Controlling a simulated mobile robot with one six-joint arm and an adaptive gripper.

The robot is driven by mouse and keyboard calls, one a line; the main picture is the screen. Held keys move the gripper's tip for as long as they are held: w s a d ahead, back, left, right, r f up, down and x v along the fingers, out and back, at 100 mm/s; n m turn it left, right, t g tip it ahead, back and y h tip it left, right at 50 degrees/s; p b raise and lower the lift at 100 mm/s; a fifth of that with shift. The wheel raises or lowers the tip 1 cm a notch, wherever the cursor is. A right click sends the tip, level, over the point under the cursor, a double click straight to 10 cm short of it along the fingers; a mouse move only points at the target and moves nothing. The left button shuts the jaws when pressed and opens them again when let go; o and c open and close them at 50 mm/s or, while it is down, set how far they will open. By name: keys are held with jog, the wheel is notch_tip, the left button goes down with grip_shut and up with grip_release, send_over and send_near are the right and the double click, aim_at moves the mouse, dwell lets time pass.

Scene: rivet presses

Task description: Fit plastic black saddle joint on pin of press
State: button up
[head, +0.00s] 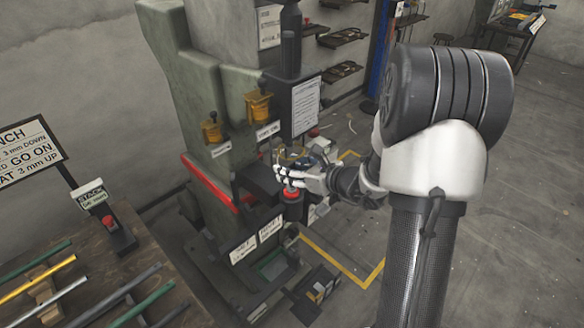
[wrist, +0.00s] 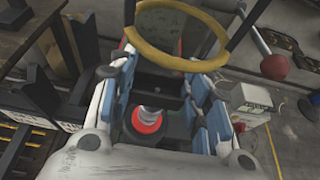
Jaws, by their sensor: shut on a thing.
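My gripper (head: 298,177) is beside the front of the press (head: 205,110) in the head view, above a red-collared pin (head: 290,192). In the wrist view its two blue-padded fingers (wrist: 165,78) are closed on a dark piece, taken to be the black saddle joint (wrist: 160,88), which lies between them. The pin, with a pale metal tip and red collar (wrist: 147,120), shows nearer the palm, below the dark piece in the picture. Whether the joint touches the pin cannot be told. The joint is mostly hidden by the fingers in the head view.
A yellow ring (wrist: 180,62) crosses the top of the wrist view, with a red ball knob (wrist: 274,67) at right. A table with coloured rods (head: 75,290) stands at lower left. Yellow cups (head: 258,105) sit on the press. Open floor (head: 520,200) lies at right.

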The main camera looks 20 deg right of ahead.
jog(key=shift+f, duration=0.85)
jog(key=o, duration=1)
jog(key=v, duration=1.2)
